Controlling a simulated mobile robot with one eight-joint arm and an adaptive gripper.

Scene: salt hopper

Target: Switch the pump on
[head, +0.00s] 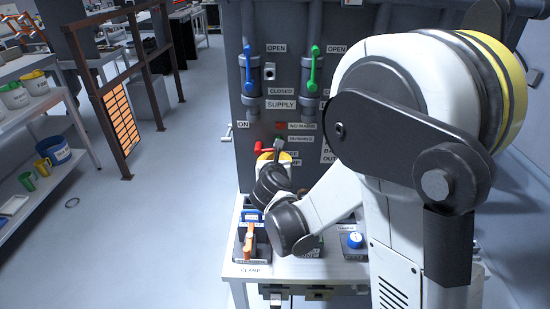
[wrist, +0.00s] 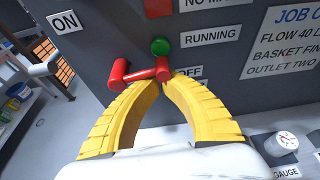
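The pump's red lever (wrist: 142,74) is on the grey panel; in the wrist view its arm lies nearly level, with the handle end to the left. An ON label (wrist: 65,22) is up and left of it. An OFF label (wrist: 189,72) is to its right, partly hidden by a fingertip. My gripper (wrist: 162,82) has its yellow fingers brought together at the tips, right by the lever's right end; contact is unclear. A green lamp (wrist: 160,46) sits just above, beside the RUNNING label. The red lever (head: 268,148) also shows in the head view, above my gripper.
Blue (head: 248,75) and green (head: 314,70) valve handles stand upright higher on the panel.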

